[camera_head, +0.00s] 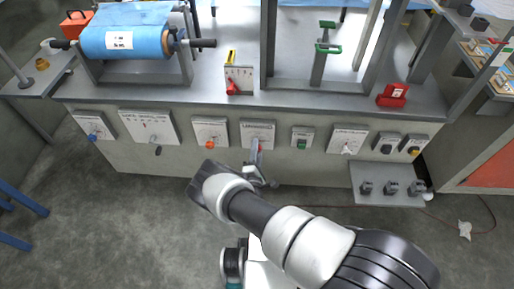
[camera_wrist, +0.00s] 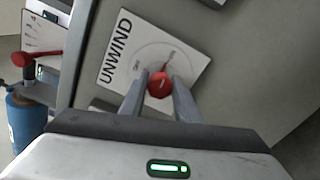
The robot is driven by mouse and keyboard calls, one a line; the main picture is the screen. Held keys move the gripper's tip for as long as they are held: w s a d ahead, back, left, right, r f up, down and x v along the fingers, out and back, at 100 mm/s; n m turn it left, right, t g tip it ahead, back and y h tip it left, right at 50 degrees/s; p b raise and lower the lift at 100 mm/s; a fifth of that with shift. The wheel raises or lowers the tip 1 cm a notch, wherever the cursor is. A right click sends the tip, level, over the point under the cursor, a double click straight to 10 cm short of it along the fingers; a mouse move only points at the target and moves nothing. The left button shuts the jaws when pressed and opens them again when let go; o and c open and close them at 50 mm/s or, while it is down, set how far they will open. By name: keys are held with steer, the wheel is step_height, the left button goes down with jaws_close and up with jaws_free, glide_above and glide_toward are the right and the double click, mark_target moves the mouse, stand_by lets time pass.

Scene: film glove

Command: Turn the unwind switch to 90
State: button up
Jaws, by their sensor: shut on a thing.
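The unwind switch is a red knob (camera_wrist: 160,85) on a white panel (camera_wrist: 118,77) marked UNWIND in the wrist view. The panel appears turned, its lettering running up the picture. A thin red pointer extends from the knob toward the top of the picture. Small dial labels are too blurred to read. My gripper (camera_wrist: 157,89) has one finger on each side of the knob and is shut on it. In the head view, my gripper (camera_head: 255,147) reaches the middle panel (camera_head: 258,126) on the bench front and hides its knob.
Above are a plate with a red lever (camera_head: 240,80) and a blue film roll (camera_head: 125,40). A low grey shelf (camera_head: 375,197) juts out at right.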

steer(key=shift+s+f+m, duration=0.1)
steer(key=shift+m, duration=0.4)
steer(key=shift+a, duration=0.1)
steer(key=o, duration=1)
steer(key=shift+o, duration=0.2)
